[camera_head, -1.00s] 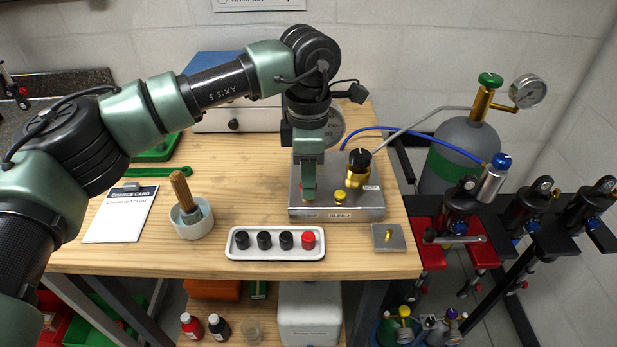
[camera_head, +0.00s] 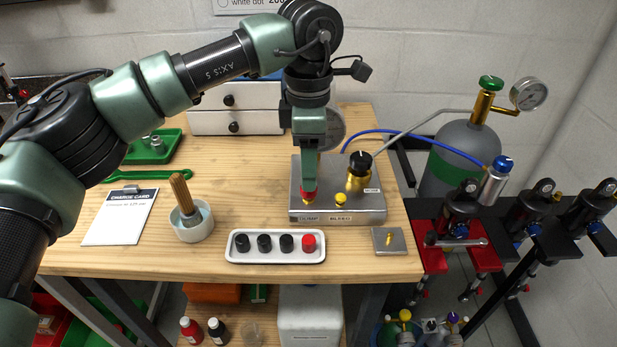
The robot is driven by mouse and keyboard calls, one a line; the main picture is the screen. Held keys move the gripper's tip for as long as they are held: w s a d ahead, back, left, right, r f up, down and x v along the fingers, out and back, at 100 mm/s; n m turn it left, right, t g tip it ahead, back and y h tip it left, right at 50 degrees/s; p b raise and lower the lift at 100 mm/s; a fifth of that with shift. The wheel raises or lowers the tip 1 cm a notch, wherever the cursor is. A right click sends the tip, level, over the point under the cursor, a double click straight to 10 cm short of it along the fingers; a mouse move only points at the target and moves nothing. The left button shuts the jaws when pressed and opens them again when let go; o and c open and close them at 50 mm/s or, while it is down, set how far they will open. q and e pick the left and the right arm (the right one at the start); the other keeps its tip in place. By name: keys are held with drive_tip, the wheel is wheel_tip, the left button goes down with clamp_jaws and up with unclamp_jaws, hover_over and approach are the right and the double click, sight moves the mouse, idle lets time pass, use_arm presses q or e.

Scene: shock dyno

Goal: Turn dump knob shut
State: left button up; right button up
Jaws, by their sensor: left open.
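A metal valve box (camera_head: 368,206) stands at the right of the bench, with labels DUMP and BLEED on its front. The dump knob (camera_head: 309,197), red above a brass base, is at the box's left, above the DUMP label. A yellow bleed knob (camera_head: 341,200) is beside it. My left gripper (camera_head: 310,188) points straight down at the dump knob, with its jaws open. Its green fingers hide the knob's upper part, and I cannot tell whether they touch it. My right gripper is not in view.
A black-topped brass regulator (camera_head: 359,170) with a metal pipe stands close right of my gripper. A white tray (camera_head: 275,257) of caps lies in front. A brush pot (camera_head: 192,222), charge card (camera_head: 120,217) and small metal plate (camera_head: 389,240) are nearby.

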use_arm(q)
drive_tip(key=shift+r, duration=2)
